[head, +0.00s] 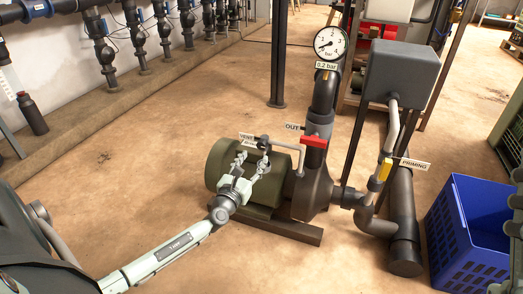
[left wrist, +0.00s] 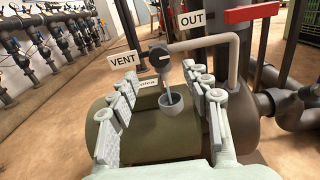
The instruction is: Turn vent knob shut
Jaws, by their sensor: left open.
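The vent knob (head: 263,141) is a small dark knob at the end of a thin grey pipe, above the green pump motor (head: 217,163). In the left wrist view the knob (left wrist: 159,57) stands beside the VENT tag (left wrist: 122,60). A thin bluish streak runs below it to a small grey cup (left wrist: 171,104); I cannot tell if it is water. My left gripper (head: 251,158) is open over the motor. In the left wrist view its fingers (left wrist: 160,75) are spread left and right, with the knob beyond and between their tips, apart from both.
A red-handled OUT valve (head: 313,142) sits right of the knob, under a pressure gauge (head: 330,43) with a 0.2 bar tag. A yellow-handled PRIMING valve (head: 385,170) and a blue crate (head: 465,235) are further right. The floor at front centre is clear.

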